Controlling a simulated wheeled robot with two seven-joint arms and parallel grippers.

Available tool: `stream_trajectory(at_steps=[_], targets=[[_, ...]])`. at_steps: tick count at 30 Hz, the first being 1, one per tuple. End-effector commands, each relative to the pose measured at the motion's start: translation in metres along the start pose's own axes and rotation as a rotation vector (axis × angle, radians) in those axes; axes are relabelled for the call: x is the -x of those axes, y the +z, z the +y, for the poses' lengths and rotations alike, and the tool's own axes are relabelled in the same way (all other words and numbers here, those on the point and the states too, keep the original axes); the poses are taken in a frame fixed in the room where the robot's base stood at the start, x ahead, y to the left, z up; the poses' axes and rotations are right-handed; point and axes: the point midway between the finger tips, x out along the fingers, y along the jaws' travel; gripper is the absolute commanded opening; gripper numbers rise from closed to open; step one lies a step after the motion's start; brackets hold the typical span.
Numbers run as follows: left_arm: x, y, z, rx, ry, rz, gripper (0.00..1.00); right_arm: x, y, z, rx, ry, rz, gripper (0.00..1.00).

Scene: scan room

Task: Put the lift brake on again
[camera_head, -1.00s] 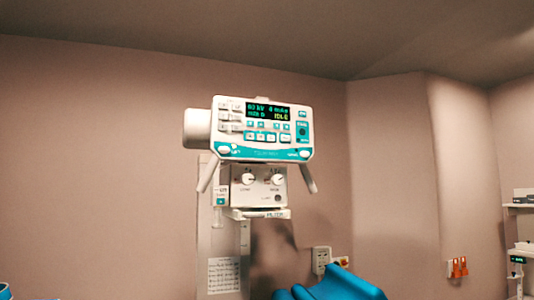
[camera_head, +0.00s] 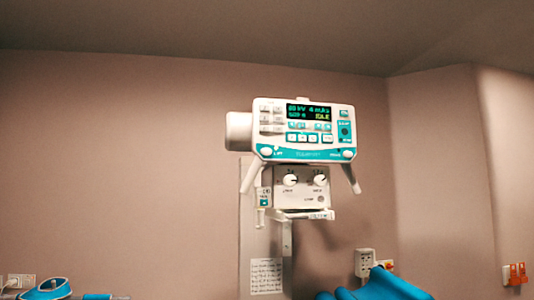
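The X-ray tube head with its control panel (camera_head: 304,130) hangs on a wall-side column (camera_head: 262,235) right of the middle in the head view. Its screen (camera_head: 309,112) is lit and reads IDLE. Rows of small buttons sit beside and below the screen. The lower teal band carries a round white button at its left end (camera_head: 266,151) and another at its right end (camera_head: 348,154); their labels are too small to read surely. Two white handles slant down at the sides. A box with two dials (camera_head: 301,187) is below. Neither gripper is in view.
A blue padded surface (camera_head: 375,288) shows at the bottom right. A blue and white device (camera_head: 45,289) is at the bottom left near a wall socket (camera_head: 21,281). Another socket (camera_head: 364,262) and orange-red switches (camera_head: 515,274) are on the walls.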

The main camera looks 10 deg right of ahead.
Motion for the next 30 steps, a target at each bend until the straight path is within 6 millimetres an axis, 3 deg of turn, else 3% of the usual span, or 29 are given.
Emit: stream_trajectory(at_steps=[1,5,6,21,30], targets=[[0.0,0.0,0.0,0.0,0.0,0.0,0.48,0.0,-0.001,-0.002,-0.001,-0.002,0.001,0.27],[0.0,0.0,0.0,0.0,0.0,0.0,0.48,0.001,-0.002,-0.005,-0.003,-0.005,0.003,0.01],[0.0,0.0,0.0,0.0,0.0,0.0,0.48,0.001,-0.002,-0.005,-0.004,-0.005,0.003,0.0],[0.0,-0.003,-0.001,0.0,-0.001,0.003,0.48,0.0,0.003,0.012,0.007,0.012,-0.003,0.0],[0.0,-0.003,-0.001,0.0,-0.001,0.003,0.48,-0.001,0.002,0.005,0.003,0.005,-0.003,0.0]])
